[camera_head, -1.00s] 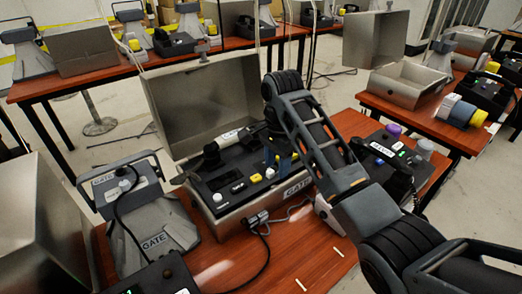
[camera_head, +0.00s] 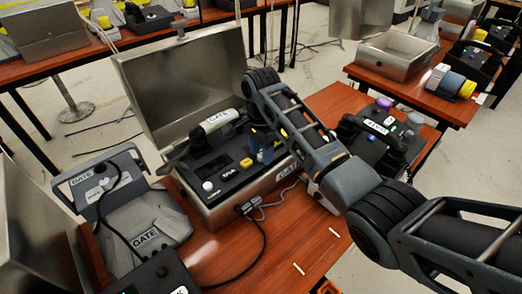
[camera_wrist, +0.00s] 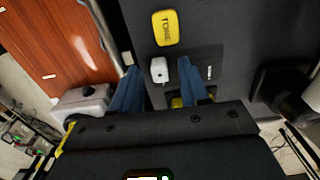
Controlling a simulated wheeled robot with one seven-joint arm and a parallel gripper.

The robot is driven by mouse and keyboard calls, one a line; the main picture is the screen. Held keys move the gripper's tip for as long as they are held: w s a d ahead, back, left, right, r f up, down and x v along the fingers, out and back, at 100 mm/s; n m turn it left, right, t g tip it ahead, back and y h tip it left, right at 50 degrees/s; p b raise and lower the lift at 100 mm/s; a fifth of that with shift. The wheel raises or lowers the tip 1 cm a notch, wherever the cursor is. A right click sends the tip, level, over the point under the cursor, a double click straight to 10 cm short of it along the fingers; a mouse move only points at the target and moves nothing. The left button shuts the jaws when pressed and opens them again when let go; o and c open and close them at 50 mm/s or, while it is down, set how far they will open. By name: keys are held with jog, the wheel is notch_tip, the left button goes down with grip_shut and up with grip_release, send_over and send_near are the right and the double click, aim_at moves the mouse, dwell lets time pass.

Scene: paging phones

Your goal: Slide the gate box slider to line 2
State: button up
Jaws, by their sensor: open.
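The gate box (camera_head: 222,212) is an open metal case labelled GATE, with its lid raised and a black control panel (camera_head: 207,163) inside. In the wrist view, a white knob (camera_wrist: 159,70), which looks like the slider, sits on a darker plate of the panel, near a white mark (camera_wrist: 210,72). My gripper (camera_wrist: 158,66) is open, its two blue fingers on either side of the knob with gaps showing. I cannot tell how deep the fingertips reach. In the head view my gripper (camera_head: 264,147) is over the panel's right part and hides the knob. The slider's line numbers are unreadable.
A yellow TONE button (camera_wrist: 165,28) is close to the knob. A white GATE handset (camera_head: 215,122) lies at the panel's back. A grey GATE unit (camera_head: 140,215) stands left, and a black phone (camera_head: 380,140) right. A cable runs across the table front.

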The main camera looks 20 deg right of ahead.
jog(key=shift+f, duration=0.1)
grip_shut()
dwell(0.4)
